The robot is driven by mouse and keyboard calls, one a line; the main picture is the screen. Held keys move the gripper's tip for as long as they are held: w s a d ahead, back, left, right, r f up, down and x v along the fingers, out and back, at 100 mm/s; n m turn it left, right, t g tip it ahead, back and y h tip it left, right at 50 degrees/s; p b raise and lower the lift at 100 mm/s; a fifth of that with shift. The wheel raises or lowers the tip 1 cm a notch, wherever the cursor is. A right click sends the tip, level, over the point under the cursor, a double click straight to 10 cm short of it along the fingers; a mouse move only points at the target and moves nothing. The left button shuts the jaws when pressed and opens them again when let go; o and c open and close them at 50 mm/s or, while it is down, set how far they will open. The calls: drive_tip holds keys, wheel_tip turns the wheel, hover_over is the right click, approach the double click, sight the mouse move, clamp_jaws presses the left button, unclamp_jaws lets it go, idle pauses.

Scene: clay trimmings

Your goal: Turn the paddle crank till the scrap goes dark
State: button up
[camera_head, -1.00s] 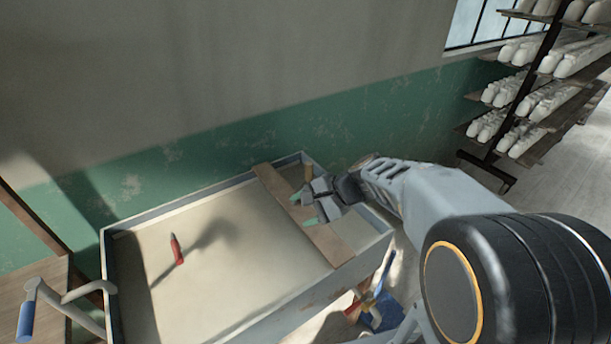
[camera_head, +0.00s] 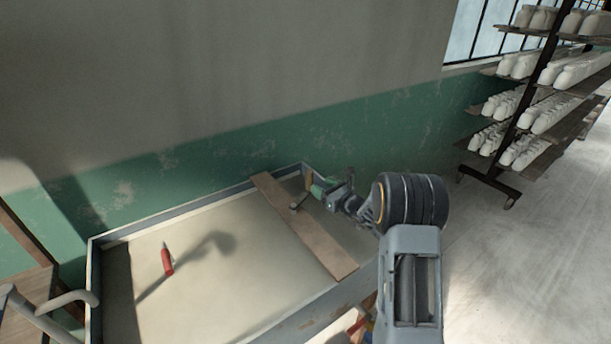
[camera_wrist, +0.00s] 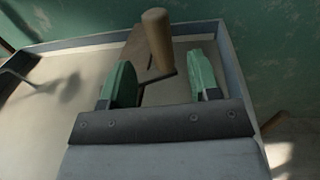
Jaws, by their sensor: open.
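The crank stands on a wooden board (camera_head: 305,230) laid across a large tub (camera_head: 205,207) of pale clay scrap (camera_head: 225,285). Its upright wooden handle (camera_wrist: 157,38) and dark crank arm (camera_wrist: 160,79) show in the wrist view. My gripper (camera_wrist: 161,68) is open, with one green finger on each side of the handle as seen from the wrist. I cannot tell whether either finger touches it. In the head view my gripper (camera_head: 324,187) is at the handle, partly hiding it. The scrap looks pale; the paddle below is not visible.
A green and grey wall (camera_head: 240,148) is close behind. A shelf rack (camera_head: 518,120) with white pieces stands at right. Grey bent tubing (camera_head: 50,308) is at lower left. The floor (camera_head: 520,270) at right is open.

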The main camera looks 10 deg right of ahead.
sight(306, 175)
drive_tip(key=p+x, duration=0.1)
drive_tip(key=x, duration=0.7)
drive_tip(key=shift+w+a, duration=0.2)
drive_tip(key=shift+w, duration=0.15)
drive_tip(key=shift+c, duration=0.2)
clamp_jaws()
